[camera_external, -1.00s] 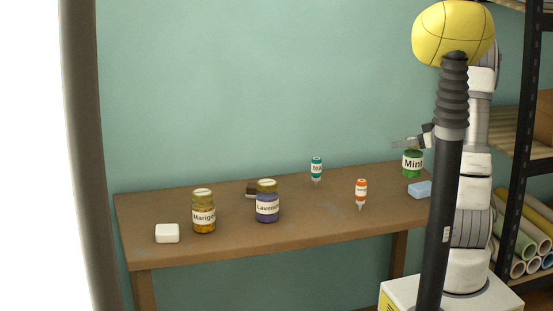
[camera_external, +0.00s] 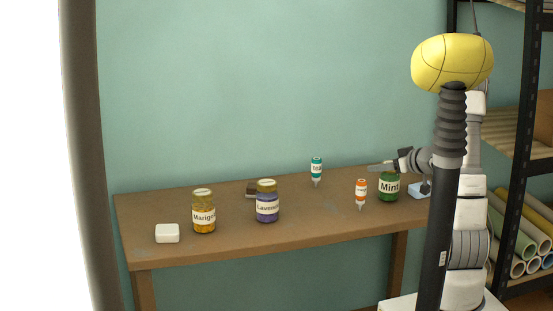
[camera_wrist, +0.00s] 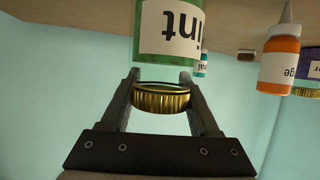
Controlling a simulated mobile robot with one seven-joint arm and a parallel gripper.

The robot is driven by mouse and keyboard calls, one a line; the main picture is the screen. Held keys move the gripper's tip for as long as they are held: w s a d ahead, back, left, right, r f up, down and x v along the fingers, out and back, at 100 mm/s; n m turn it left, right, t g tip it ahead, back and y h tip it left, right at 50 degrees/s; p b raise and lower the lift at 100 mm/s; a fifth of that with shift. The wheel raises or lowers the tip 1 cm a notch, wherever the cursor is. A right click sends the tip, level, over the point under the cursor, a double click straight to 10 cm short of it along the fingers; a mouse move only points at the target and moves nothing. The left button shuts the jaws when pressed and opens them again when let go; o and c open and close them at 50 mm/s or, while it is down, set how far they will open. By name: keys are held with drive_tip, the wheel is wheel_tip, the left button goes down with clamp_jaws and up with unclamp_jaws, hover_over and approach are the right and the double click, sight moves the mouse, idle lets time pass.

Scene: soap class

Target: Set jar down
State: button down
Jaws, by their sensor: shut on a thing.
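The green Mint jar (camera_external: 389,188) is upright at the right part of the table, with my gripper (camera_external: 380,167) at its top. In the wrist view, which is upside down, the fingers of my gripper (camera_wrist: 160,76) are shut on the jar on either side of its gold lid (camera_wrist: 161,99). The green body and white label of the jar (camera_wrist: 168,28) run off the frame's upper edge. The jar's base is over the tabletop (camera_external: 310,220) in the external view; I cannot tell whether it touches the wood.
An orange dropper bottle (camera_external: 361,190) stands close left of the jar, and a blue block (camera_external: 417,190) lies to its right. A teal bottle (camera_external: 316,170), Lavender jar (camera_external: 267,205), Marigold jar (camera_external: 204,214), white soap (camera_external: 167,233) and dark block (camera_external: 251,190) are farther left.

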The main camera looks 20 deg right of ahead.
drive_tip(key=shift+f, duration=0.1)
drive_tip(key=shift+c, duration=0.6)
unclamp_jaws()
drive_tip(key=shift+f, duration=0.1)
drive_tip(key=shift+r, duration=0.2)
drive_tip(key=p+v, duration=0.4)
drive_tip(key=v, duration=0.8)
drive_tip(key=shift+d, duration=0.1)
